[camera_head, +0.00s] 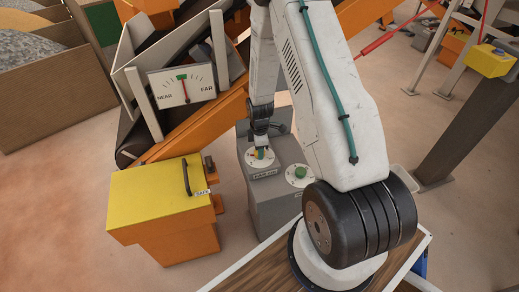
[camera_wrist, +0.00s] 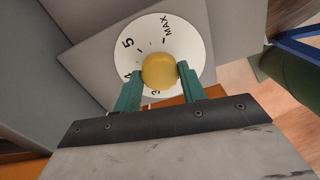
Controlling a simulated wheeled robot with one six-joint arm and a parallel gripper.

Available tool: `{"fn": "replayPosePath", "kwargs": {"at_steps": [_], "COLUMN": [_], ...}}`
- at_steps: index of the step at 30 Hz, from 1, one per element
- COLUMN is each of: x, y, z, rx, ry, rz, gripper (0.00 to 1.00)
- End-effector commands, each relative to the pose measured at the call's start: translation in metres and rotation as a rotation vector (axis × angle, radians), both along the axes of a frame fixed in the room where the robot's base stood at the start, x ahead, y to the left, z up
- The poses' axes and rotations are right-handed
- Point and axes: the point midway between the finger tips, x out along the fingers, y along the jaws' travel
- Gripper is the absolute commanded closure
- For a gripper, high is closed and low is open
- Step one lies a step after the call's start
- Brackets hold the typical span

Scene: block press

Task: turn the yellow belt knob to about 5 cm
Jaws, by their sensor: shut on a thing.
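The yellow knob (camera_wrist: 159,71) is round and sits in the middle of a white dial (camera_wrist: 150,35) marked 5 and MAX, with other figures partly covered. My gripper (camera_wrist: 160,69) is shut on the yellow knob, one teal finger on each side. No pointer on the knob can be made out. In the head view, my gripper (camera_head: 260,151) reaches down to the dial (camera_head: 250,161) on top of a grey box (camera_head: 270,208), and hides most of the knob. A NEAR–FAR gauge (camera_head: 182,85) stands at the left, its needle near the green mark at the middle.
A second dial with a green knob (camera_head: 300,172) sits to the right on the same grey box. An orange bin with a yellow lid (camera_head: 150,190) and black handle stands to the left. An orange-framed conveyor (camera_head: 195,125) rises behind. Open floor (camera_head: 60,200) lies far left.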

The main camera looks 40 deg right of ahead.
Motion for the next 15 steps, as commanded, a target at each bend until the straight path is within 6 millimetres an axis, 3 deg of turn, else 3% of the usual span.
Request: {"fn": "replayPosePath", "kwargs": {"at_steps": [15], "x": [0.0002], "y": [0.0000], "z": [0.0004], "rx": [0.000], "ry": [0.000], "rz": [-0.490], "gripper": [0.82]}}
